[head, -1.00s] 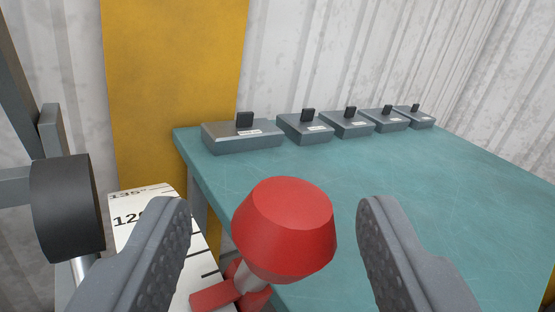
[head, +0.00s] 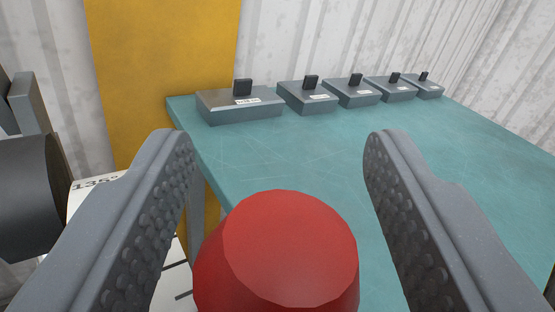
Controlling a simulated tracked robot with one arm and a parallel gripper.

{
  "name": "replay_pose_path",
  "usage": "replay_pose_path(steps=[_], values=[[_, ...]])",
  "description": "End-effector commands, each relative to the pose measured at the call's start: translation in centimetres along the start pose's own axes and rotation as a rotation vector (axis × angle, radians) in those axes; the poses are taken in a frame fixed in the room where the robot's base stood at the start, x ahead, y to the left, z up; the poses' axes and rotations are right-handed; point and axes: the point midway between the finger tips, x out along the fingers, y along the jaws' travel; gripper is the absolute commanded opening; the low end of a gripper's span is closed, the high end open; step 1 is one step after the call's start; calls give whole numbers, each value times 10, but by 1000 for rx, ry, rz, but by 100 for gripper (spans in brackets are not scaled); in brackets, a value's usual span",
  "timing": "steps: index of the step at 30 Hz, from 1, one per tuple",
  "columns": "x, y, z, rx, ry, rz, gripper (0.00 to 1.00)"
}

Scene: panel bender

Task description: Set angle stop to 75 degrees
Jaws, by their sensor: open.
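The red knob (head: 285,255) stands at the bottom middle of the head view, between my gripper's fingers. My gripper (head: 278,150) is open, with one finger on each side of the knob and a visible gap on both sides. The white angle scale (head: 90,205) is at the lower left, mostly hidden behind the left finger; its 135° mark shows near the top. The knob's stem and the pointer are hidden under the knob and out of the picture, so the angle setting cannot be read.
A teal table (head: 300,150) lies beyond the knob and to the right, mostly clear. Several grey blocks with black tabs (head: 240,103) stand along its back edge. A black cylinder (head: 30,195) is at the left, close to the left finger. A yellow panel (head: 160,70) stands behind.

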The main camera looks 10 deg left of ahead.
Motion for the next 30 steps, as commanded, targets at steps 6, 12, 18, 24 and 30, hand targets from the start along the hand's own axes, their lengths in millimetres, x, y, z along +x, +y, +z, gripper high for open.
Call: replay_pose_path(steps=[6,12,18,24,30], values=[[2,-1,1,-3,-1,0,52],[2,-1,1,-2,-1,1,52],[2,-1,1,-3,-1,0,18],[2,-2,2,-2,0,0,0],[0,-13,2,10,21,-9,0]])
